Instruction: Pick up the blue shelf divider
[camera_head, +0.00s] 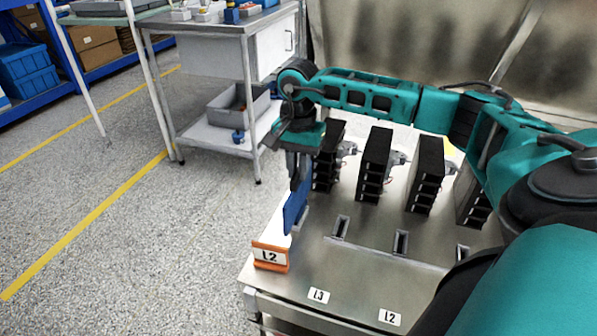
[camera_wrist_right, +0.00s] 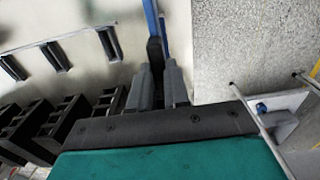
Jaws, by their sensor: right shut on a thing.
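The blue shelf divider (camera_head: 296,206) is a thin upright panel at the left edge of the metal table (camera_head: 335,262) in the head view. My right gripper (camera_head: 297,180) points down from above and is shut on the divider's upper part. In the right wrist view the divider shows as a narrow blue strip (camera_wrist_right: 152,18) beyond the fingers of my right gripper (camera_wrist_right: 158,72). I cannot tell whether its lower edge touches the table. My left gripper is not in view.
Several black breaker modules (camera_head: 375,165) stand in a row to the right, with slots (camera_head: 341,227) in front. A workbench (camera_head: 215,28) stands behind; open floor lies left.

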